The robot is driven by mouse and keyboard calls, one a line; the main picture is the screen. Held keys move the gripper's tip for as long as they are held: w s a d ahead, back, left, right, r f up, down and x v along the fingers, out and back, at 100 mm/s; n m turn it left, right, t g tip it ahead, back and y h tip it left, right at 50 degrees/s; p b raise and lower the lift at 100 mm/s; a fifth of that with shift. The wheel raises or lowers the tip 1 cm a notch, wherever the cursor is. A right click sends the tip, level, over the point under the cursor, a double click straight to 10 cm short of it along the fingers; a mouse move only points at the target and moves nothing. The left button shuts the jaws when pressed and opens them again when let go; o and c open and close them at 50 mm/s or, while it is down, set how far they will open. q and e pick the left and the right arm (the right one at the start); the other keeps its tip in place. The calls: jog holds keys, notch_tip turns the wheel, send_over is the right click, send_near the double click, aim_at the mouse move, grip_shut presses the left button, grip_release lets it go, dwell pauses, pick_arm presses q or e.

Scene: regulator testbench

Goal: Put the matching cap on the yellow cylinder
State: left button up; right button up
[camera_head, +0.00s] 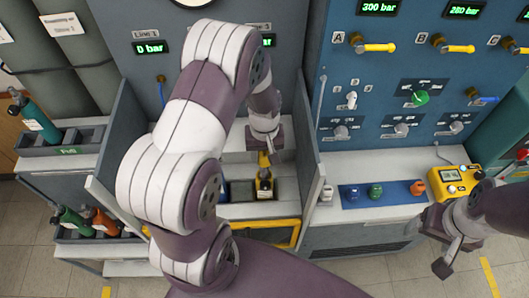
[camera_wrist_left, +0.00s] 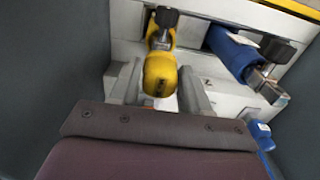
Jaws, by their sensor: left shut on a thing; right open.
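My left gripper (camera_head: 264,150) points down over the rack and is shut on the yellow cap (camera_wrist_left: 160,78), seen between the fingers in the left wrist view. The yellow cylinder (camera_head: 265,187) stands below it in the rack, largely hidden. A black knob (camera_wrist_left: 166,17) shows just beyond the cap. The cap overlaps the cylinder's top in the picture; I cannot tell whether it is seated. My right gripper (camera_head: 452,250) is open and empty, low at the right in front of the bench.
A blue cylinder (camera_wrist_left: 232,50) stands beside the yellow one. Blue (camera_head: 349,193), green (camera_head: 375,191) and orange (camera_head: 418,187) caps stand on a blue mat (camera_head: 396,196). A yellow meter (camera_head: 455,181) is to their right. Grey panels (camera_head: 307,150) wall in the rack bay.

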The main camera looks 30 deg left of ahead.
pick_arm(q)
jog(key=shift+f+b, duration=1.15)
jog(key=shift+f, duration=0.65)
dwell(0.4)
jog(key=o, duration=1.1)
notch_tip(320, 180, up, 12)
jog(key=shift+f+b, duration=0.1)
jog(key=shift+b, duration=0.85)
jog(key=shift+r, duration=0.5)
